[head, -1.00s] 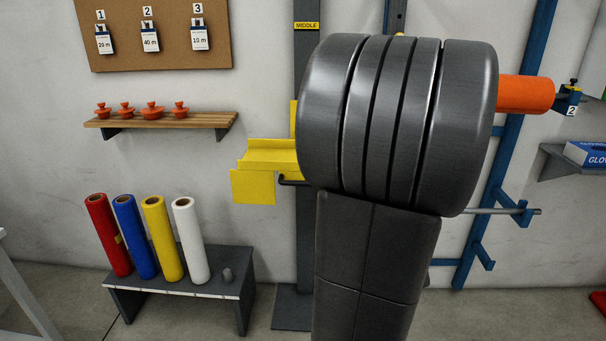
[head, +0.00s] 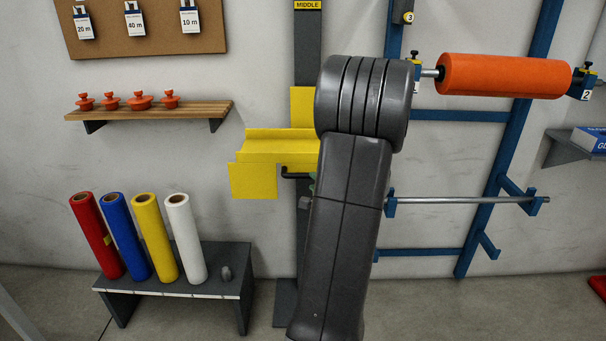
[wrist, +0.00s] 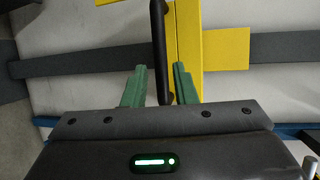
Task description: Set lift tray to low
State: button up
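The yellow lift tray (head: 265,145) is on a dark upright post (head: 307,60), at mid height left of my arm in the head view. A black bar handle (head: 292,176) sticks out by its lower right side. In the wrist view the handle (wrist: 159,45) runs in front of the yellow tray (wrist: 222,48). My gripper (wrist: 160,68) has its two green fingers on either side of the handle, with small gaps showing. It looks open. My arm hides part of the post and most of the gripper in the head view.
A "MIDDLE" label (head: 308,5) is on the post above the tray. Left are a shelf with orange lidded pots (head: 150,109) and a grey bench (head: 235,258) with coloured rolls. Right is a blue rack (head: 510,150) with an orange roll (head: 505,76).

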aim_at(308, 177)
jog(key=p+x, duration=0.1)
jog(key=x, duration=0.7)
jog(key=shift+w+a, duration=0.1)
grip_shut()
